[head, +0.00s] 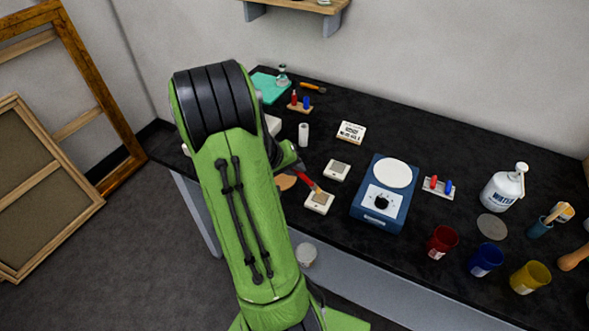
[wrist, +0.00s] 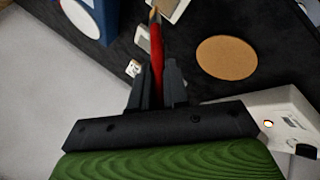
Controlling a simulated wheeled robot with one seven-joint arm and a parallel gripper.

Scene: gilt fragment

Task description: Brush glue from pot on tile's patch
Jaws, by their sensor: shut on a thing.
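My gripper (wrist: 157,85) is shut on a red-handled brush (wrist: 156,55); the brush also shows in the head view (head: 308,182), slanting down. Its bristle end is over or on the nearer white tile (head: 319,204), which has a grey-brown patch; contact cannot be told. This tile is partly cut off at the top of the wrist view (wrist: 174,9). A second similar tile (head: 337,170) lies just behind. I cannot identify the glue pot with certainty; a small white cylinder (head: 303,133) stands farther back. My arm hides part of the bench.
A blue device with a white round plate (head: 377,217) stands right of the tiles. A round cork mat (wrist: 227,58) lies beside the brush.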

